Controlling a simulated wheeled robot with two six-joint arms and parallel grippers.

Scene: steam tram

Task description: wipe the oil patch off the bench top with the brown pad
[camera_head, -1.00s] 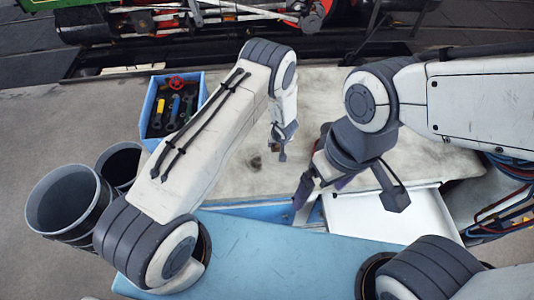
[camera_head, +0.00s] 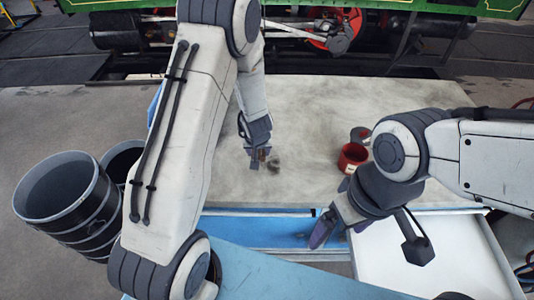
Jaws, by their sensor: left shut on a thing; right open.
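The oil patch (camera_head: 274,164) is a small dark smudge on the pale, worn bench top (camera_head: 310,115). My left gripper (camera_head: 257,160) points down at the bench top, just left of the patch. It is shut on the brown pad (camera_head: 264,154), of which only a small part shows; the fingers hide the rest. I cannot tell whether the pad touches the bench.
An open white drawer (camera_head: 440,265) is at the front right. Grey bins (camera_head: 70,195) stand at the left. The bench's back middle is clear.

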